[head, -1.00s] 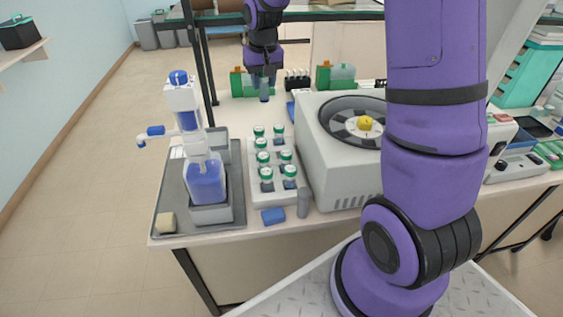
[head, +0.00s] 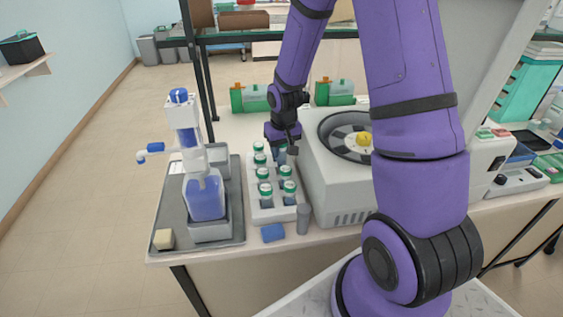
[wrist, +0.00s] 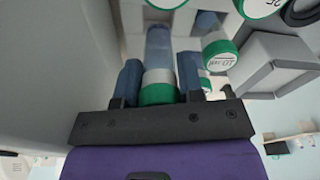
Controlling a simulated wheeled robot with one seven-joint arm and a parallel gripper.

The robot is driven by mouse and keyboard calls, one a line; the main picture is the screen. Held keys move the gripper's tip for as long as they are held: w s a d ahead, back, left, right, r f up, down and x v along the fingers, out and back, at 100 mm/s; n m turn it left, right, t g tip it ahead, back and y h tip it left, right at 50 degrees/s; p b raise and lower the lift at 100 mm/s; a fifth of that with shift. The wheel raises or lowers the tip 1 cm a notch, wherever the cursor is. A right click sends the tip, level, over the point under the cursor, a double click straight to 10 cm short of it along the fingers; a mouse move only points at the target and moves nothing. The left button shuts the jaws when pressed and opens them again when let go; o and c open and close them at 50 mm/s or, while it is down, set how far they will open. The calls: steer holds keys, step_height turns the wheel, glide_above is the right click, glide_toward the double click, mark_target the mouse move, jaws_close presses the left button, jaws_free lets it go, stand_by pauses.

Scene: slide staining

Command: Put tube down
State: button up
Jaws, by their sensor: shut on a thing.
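My gripper (head: 284,146) is shut on a tube (head: 281,157) at the back right of the white rack (head: 267,215). In the wrist view the tube (wrist: 159,50) has a clear bluish body and a green cap, and sits between the two blue fingers of my gripper (wrist: 159,75). The rack holds several green-capped tubes in two columns. The held tube is at or just over the rack's rear right place. I cannot tell whether its base touches the rack.
A centrifuge (head: 335,195) with an open rotor stands close to the right of the rack. A blue dispenser bottle (head: 205,198) stands on a grey tray (head: 172,215) to the left. A blue block (head: 273,232) and a grey cylinder (head: 303,219) lie in front.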

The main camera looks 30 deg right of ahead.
steer(key=shift+f, duration=2.2)
steer(key=shift+f, duration=0.5)
steer(key=o, duration=0.9)
steer(key=shift+r, duration=0.1)
steer(key=r, duration=0.4)
steer(key=s+r, duration=0.1)
steer(key=r, duration=0.8)
steer(key=shift+s+a+r, duration=0.15)
steer(key=shift+s, duration=0.15)
step_height(320, 180, up, 9)
steer(key=t, duration=0.1)
glide_above(281, 161)
steer(key=s+a, duration=0.1)
steer(key=s, duration=0.4)
steer(key=s+a+r+t, duration=0.1)
steer(key=s+a+r, duration=0.1)
steer(key=s+r, duration=0.5)
steer(key=s+a+r+n+t, duration=0.1)
steer(key=s+a+r, duration=0.2)
steer(key=s+r, duration=0.4)
steer(key=s, duration=0.5)
steer(key=shift+s+t, duration=0.3)
steer(key=shift+t, duration=0.1)
